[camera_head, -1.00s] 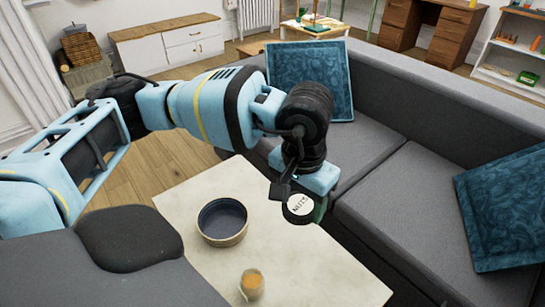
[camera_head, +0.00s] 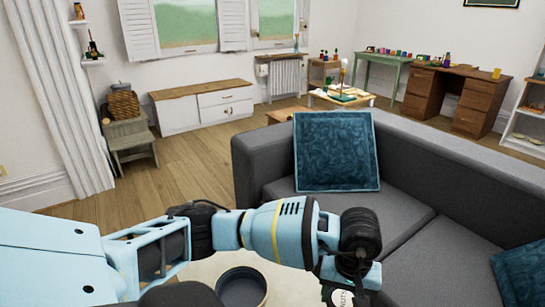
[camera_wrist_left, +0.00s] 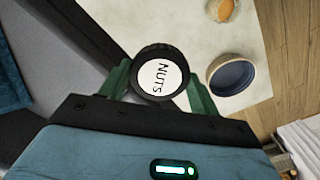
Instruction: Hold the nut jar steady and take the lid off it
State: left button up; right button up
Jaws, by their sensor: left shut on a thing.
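The nut jar has a round black lid (camera_wrist_left: 158,91) with a white label reading NUTS, seen from above in the left wrist view. The lid sits on the jar and hides most of its body. In the head view only part of the labelled lid (camera_head: 341,298) shows at the bottom edge. My left gripper (camera_wrist_left: 158,78) has its green fingers on opposite sides of the jar, shut on it below the lid. In the head view, this gripper (camera_head: 345,284) is at the bottom, partly cut off. My right gripper is not in view.
A dark-lined bowl (camera_head: 241,287) stands on the pale table (camera_head: 195,271), left of the jar. A small cup with orange contents (camera_wrist_left: 223,10) shows in the wrist view. A grey sofa (camera_head: 405,262) with blue cushions (camera_head: 335,150) lies close to the right and behind.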

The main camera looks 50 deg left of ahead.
pick_arm(q)
jog(key=s+a+f+n, duration=0.3)
jog(key=a+f, duration=0.1)
jog(key=f, duration=0.4)
jog(key=s+a+f+n, duration=0.3)
jog(key=a+f, duration=0.2)
jog(key=f, duration=0.4)
jog(key=s+a+f+n, duration=0.4)
jog(key=a+f, duration=0.1)
jog(key=f, duration=0.3)
jog(key=shift+s+a+f, duration=0.1)
jog(key=shift+f, duration=0.5)
notch_tip(320, 180, down, 3)
jog(key=shift+r, duration=0.1)
jog(key=shift+f+b, duration=0.35)
jog(key=shift+f, duration=0.05)
jog(key=shift+f, duration=0.1)
